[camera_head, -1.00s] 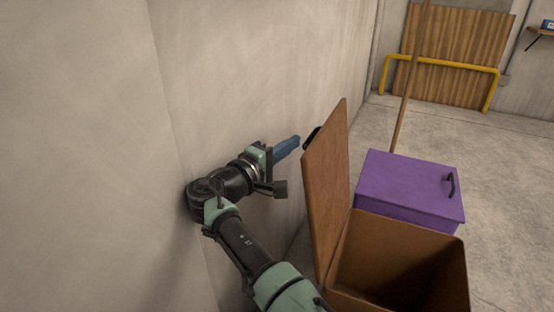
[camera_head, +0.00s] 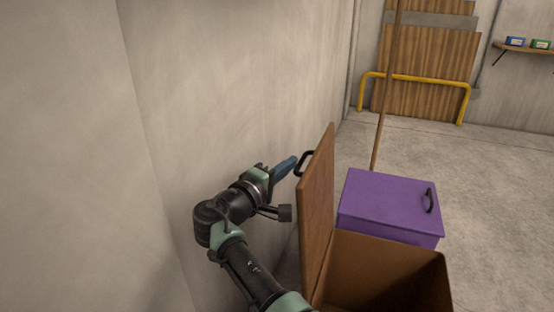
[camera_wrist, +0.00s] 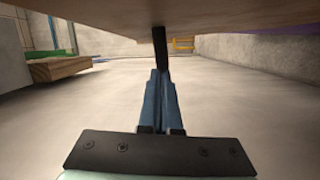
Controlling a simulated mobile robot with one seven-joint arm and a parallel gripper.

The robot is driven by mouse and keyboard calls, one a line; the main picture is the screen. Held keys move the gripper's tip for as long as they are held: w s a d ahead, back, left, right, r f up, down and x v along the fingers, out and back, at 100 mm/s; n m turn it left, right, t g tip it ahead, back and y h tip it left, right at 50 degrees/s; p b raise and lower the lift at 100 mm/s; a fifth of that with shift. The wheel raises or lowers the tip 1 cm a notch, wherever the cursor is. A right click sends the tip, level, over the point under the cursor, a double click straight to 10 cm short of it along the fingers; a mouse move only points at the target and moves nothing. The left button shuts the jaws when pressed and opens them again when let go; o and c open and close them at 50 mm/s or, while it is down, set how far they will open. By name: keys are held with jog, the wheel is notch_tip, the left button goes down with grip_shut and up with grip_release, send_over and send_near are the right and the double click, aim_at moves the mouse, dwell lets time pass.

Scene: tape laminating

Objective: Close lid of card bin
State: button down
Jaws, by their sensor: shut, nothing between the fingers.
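The brown card bin (camera_head: 400,262) stands open at the lower right of the head view. Its lid (camera_head: 317,205) stands nearly upright on the bin's left side, with a black handle (camera_head: 305,163) on its wall-facing side. My gripper (camera_head: 288,167) is between the wall and the lid, its blue fingers shut and empty, with the tips close to the handle. In the wrist view the shut fingers (camera_wrist: 161,88) point forward beneath the lid's brown face (camera_wrist: 160,14). The dark handle (camera_wrist: 160,48) appears just beyond the tips; I cannot tell whether they touch.
A purple bin (camera_head: 390,205) with a shut lid stands just behind the brown one. A bare wall (camera_head: 230,90) is close on my arm's left. A wooden pole (camera_head: 387,90) rises behind the purple bin. The floor (camera_head: 490,200) at the right is clear.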

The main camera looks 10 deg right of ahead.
jog(key=s+d+r+m+y+p, duration=0.1)
jog(key=s+d+m+p, duration=0.3)
jog(key=s+d, duration=0.4)
jog(key=shift+d+m, duration=0.3)
jog(key=shift+d, duration=1.6)
jog(key=shift+r, duration=0.1)
notch_tip(320, 180, up, 10)
jog(key=p, duration=0.3)
